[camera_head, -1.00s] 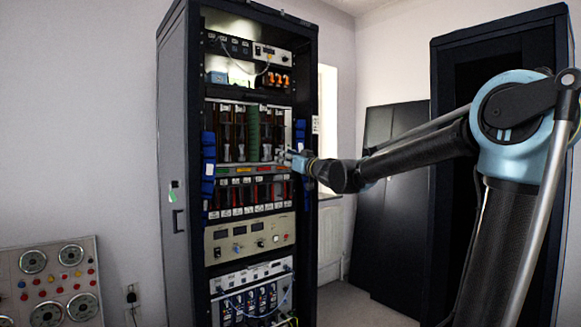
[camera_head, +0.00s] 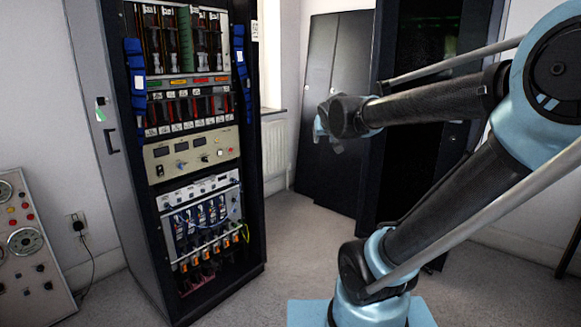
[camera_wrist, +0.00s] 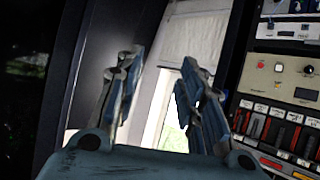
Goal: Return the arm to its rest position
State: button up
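My gripper (camera_head: 322,126) is at the end of my arm, to the right of the equipment rack (camera_head: 115,150) and apart from it in the head view. The wrist view shows my gripper (camera_wrist: 160,85) with its two fingers spread and nothing held between them. Behind the gap are a bright window and a pale blind. My arm is bent, with its forearm reaching left across the picture. The fingers are small and partly blurred in the head view.
Dark panels (camera_head: 335,60) lean against the back wall beside a dark cabinet (camera_head: 425,160). A white radiator (camera_head: 275,150) stands behind the rack. A gauge panel (camera_head: 30,245) is at far left. Grey floor (camera_head: 285,250) is clear between the rack and my base.

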jog(key=s+d+f+g, duration=0.3)
jog(key=s+f+g, duration=0.2)
jog(key=s+f, duration=0.6)
jog(key=s+d+f+g, duration=0.4)
jog(key=s+f, duration=0.8)
jog(key=s, duration=0.5)
jog(key=shift+s+f+m+g, duration=0.2)
jog(key=shift+s+m+g, duration=0.1)
jog(key=shift+s+g, duration=0.1)
jog(key=shift+w+f, duration=0.2)
jog(key=shift+w, duration=0.35)
